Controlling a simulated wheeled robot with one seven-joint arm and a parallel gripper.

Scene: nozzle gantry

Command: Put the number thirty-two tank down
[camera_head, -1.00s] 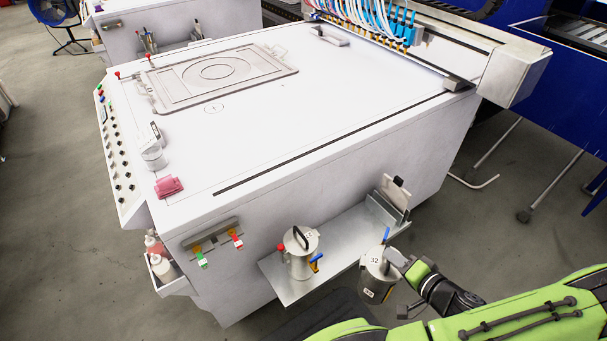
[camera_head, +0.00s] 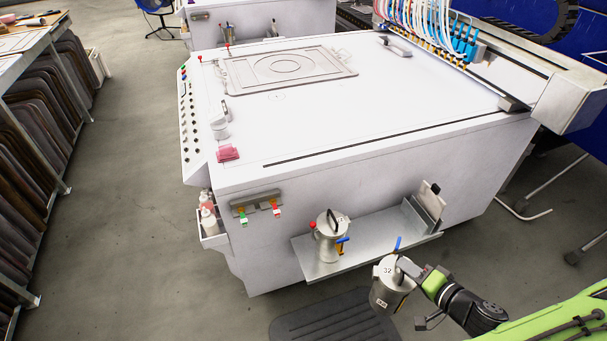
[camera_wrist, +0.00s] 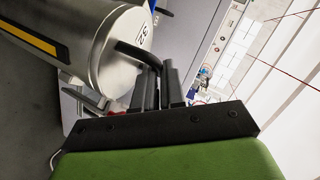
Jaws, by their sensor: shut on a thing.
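The number 32 tank (camera_head: 388,293) is a metal cylinder with a "32" label on its lid, a blue-tipped part on top and a black handle. My gripper (camera_head: 407,266) is shut on its handle and holds it in the air, in front of the shelf's right end, apart from the shelf. In the wrist view the tank (camera_wrist: 118,52) is tilted, with its handle between the fingers (camera_wrist: 158,82).
A plate-like piece (camera_head: 431,202) leans on a bracket at the shelf's right end. The shelf's middle is bare. A black ribbed mat (camera_head: 325,322) lies on the floor below. A side bin with bottles (camera_head: 209,222) hangs at the machine's left corner.

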